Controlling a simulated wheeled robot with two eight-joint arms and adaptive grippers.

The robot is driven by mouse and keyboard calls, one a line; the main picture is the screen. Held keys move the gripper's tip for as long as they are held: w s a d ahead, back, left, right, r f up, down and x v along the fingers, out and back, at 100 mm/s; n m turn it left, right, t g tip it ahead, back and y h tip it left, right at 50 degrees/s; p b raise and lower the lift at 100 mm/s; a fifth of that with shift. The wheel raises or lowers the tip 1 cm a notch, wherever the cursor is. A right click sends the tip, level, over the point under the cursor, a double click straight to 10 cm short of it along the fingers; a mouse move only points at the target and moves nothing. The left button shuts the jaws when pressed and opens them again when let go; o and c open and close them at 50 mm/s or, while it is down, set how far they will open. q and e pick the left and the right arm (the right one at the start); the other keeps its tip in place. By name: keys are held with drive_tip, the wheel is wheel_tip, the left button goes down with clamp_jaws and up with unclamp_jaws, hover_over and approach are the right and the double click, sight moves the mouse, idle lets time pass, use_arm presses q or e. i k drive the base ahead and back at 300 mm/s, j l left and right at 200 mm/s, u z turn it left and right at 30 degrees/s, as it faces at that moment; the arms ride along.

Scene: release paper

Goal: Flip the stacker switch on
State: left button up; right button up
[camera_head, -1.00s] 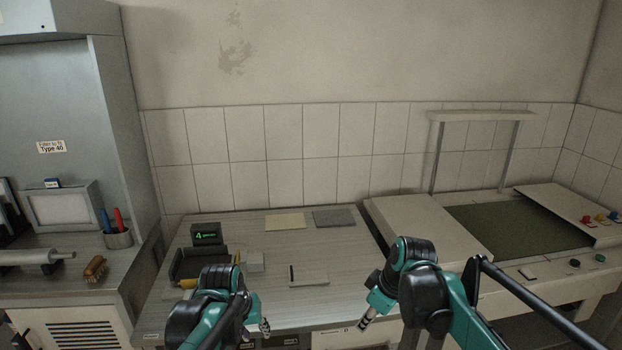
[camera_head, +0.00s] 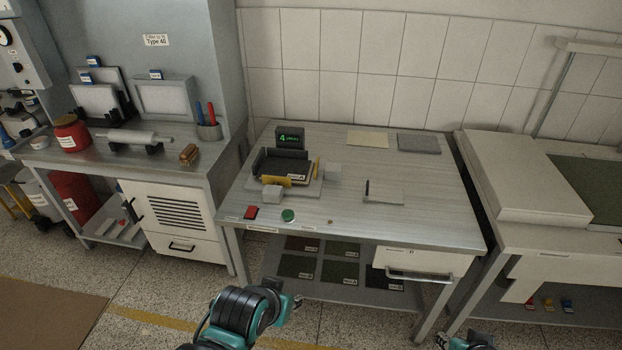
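A dark tray device with a yellow front piece (camera_head: 272,181) stands on the left of the middle table, with a small green-lit display (camera_head: 290,138) behind it. I cannot tell which part is the stacker switch. My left gripper (camera_head: 297,301) is below and in front of the table, apart from it; its fingers are too small to read. My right gripper (camera_head: 442,341) barely shows at the bottom edge, apart from everything.
The middle table (camera_head: 350,217) has a drawer (camera_head: 420,263) and a lower shelf with dark sheets. A metal bench (camera_head: 180,176) with a red jar (camera_head: 70,134) stands left. A pale machine (camera_head: 515,190) stands close on the right. Floor (camera_head: 150,300) is free in front.

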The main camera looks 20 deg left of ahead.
sight(251, 211)
drive_tip(key=j+u, duration=0.2)
drive_tip(key=u, duration=0.6)
drive_tip(key=l, duration=0.2)
drive_tip(key=k+u, duration=0.05)
